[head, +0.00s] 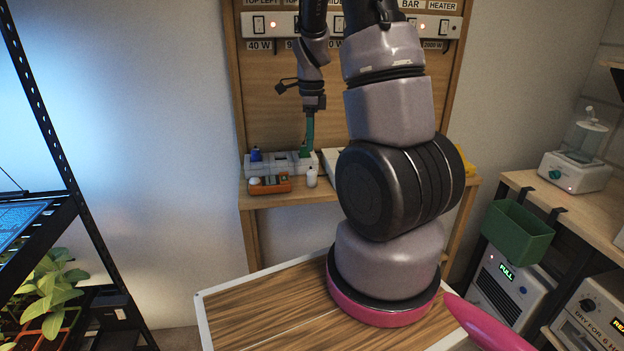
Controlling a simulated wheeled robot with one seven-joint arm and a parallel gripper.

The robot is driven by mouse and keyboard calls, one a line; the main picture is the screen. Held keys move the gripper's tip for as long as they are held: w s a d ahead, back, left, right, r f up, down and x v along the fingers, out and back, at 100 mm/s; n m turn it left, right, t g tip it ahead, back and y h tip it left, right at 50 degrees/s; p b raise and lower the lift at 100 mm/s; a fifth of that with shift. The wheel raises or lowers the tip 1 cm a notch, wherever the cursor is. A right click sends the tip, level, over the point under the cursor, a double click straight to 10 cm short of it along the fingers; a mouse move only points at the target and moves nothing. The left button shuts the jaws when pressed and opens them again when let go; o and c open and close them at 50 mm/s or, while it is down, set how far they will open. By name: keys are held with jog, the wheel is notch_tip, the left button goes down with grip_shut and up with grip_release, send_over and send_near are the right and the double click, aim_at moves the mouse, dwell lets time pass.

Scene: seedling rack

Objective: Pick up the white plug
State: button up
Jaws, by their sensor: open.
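A small white object (311,177) that looks like the white plug stands upright on the wooden shelf, in front of a white socket strip (280,169). My gripper (308,142) hangs down in front of the backboard, its teal fingers pointing down just above the strip's right part. The fingers overlap in this view, so the gap between them is hard to see; the gripper is open and holds nothing that I can see. It is above the white plug and apart from it. A blue plug (256,154) and a green piece at the fingertips show on the strip.
An orange tray (270,189) with a round white piece and small dark items lies left of the white plug. My arm hides the shelf's middle right. Labelled switches (258,25) line the board above. A green bin (517,232) hangs at right. A black plant rack (60,150) stands left.

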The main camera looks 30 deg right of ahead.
aim_at(312, 171)
jog(key=f, duration=1.1)
jog(key=shift+d+f, duration=0.25)
jog(key=shift+f, duration=0.05)
grip_shut()
